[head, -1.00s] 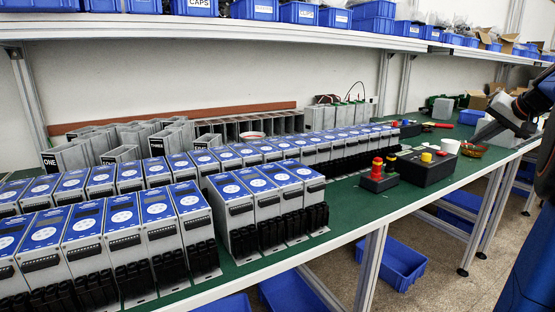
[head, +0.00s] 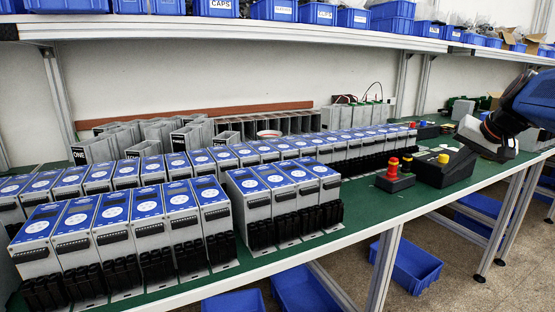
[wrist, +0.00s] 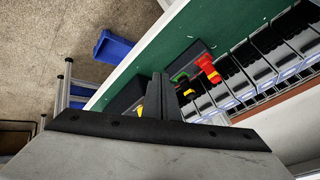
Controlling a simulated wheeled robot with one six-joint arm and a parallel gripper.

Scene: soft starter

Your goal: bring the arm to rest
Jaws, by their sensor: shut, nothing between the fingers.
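My gripper (head: 486,139) is at the right of the head view, on the end of my blue and black arm (head: 528,107). It shows as a grey body in front of the far part of the green bench top (head: 340,243). Its fingertips are not clear there. In the wrist view my gripper (wrist: 161,75) has its dark fingers together, with nothing held between them. Behind the fingers lie the bench edge, a black control box (wrist: 130,93) and a red and yellow button unit (wrist: 208,68).
Rows of blue-topped soft starters (head: 145,207) fill the bench's left and middle. The control box also shows in the head view (head: 443,170), beside the button unit (head: 395,181). A shelf (head: 200,31) with blue bins runs above. Blue bins (head: 408,263) lie under the bench.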

